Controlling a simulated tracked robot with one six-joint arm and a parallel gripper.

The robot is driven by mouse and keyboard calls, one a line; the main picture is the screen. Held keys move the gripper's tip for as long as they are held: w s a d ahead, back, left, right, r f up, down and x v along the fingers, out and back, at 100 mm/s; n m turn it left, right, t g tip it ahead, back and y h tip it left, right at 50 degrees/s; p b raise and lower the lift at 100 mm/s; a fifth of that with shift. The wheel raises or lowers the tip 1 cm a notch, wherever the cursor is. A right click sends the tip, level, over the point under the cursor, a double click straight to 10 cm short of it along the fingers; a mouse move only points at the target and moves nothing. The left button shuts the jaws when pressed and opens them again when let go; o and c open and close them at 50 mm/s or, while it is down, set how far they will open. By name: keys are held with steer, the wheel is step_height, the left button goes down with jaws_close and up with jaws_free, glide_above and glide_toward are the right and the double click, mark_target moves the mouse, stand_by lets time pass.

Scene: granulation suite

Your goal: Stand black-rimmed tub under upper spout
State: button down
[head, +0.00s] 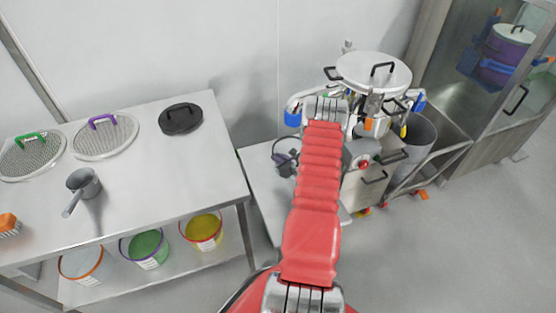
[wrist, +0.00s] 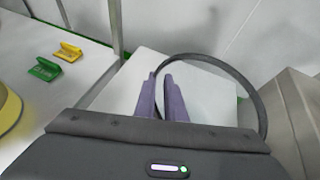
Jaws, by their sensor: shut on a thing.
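In the wrist view my gripper (wrist: 161,82) has its two purple fingers close together beside a thin black hoop (wrist: 246,82) around a pale area. This looks like the rim of the black-rimmed tub, gripped at its left edge, but the contact is hard to see. The lower part of the hoop is hidden by my wrist housing. In the head view my gripper (head: 285,160) is a dark shape left of my red arm, above a pale low platform; the tub cannot be made out there. A steel machine (head: 374,74) stands to the right. Its upper spout cannot be clearly identified.
The left steel table (head: 140,160) holds lids and a scoop (head: 83,183); coloured tubs (head: 202,232) stand on its lower shelf. A grey bin (head: 415,135) and a cabinet (head: 500,95) stand right of the machine. The front-right floor is clear.

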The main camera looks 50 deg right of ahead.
steer(key=shift+f, duration=0.35)
steer(key=c, duration=1.8)
jaws_free()
steer(key=v, duration=1.2)
steer(key=shift+a, duration=0.1)
steer(key=shift+s, duration=0.1)
